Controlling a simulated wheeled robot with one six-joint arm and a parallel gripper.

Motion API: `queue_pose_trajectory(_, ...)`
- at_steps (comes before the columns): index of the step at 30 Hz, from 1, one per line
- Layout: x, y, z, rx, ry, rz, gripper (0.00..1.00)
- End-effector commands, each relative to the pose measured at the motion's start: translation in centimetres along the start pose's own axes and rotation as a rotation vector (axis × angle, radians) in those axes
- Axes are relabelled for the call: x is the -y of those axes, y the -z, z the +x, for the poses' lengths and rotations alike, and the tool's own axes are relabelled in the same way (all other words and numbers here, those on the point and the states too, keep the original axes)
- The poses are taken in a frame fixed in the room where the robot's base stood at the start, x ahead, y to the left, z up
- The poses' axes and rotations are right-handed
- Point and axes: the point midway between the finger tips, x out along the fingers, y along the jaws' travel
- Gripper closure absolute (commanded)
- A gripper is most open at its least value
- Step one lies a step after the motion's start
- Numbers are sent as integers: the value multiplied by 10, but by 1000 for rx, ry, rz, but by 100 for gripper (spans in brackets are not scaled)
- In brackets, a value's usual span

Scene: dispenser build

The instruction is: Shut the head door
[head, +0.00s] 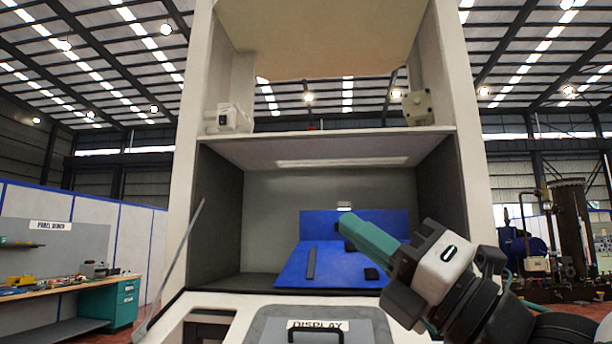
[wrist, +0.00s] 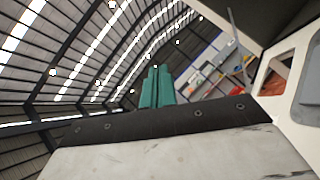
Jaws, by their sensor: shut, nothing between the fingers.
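A tall white dispenser cabinet (head: 182,200) stands in front of me, with its dark middle compartment open at the front. A thin grey panel (head: 176,265) slants outward at the compartment's left side, seen nearly edge-on; it looks like the head door standing open, though I cannot be sure. My gripper (head: 347,222) has teal fingers and is shut and empty. It shows in front of the compartment, well to the right of the thin panel and apart from it. In the wrist view, my gripper (wrist: 157,88) points toward the hall's roof and wall.
A blue L-shaped piece (head: 290,268) with dark parts sits inside the compartment. A grey panel labelled DISPLAY (head: 268,325), with a black handle, is below. A workbench (head: 70,288) stands at far left. A white frame with openings (wrist: 285,110) is at right in the wrist view.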

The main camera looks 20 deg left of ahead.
Motion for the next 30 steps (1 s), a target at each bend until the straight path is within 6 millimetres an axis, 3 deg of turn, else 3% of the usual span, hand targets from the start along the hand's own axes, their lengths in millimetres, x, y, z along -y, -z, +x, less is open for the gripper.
queue_pose_trajectory(5, -1, 1, 21, -1, -6, -1, 100)
queue_pose_trajectory(17, -1, -1, 103, 1, -3, 0, 100)
queue_pose_trajectory(21, -1, -18, 116, 2, -2, -2, 100)
queue_pose_trajectory(30, -1, -29, 127, 1, -2, 0, 100)
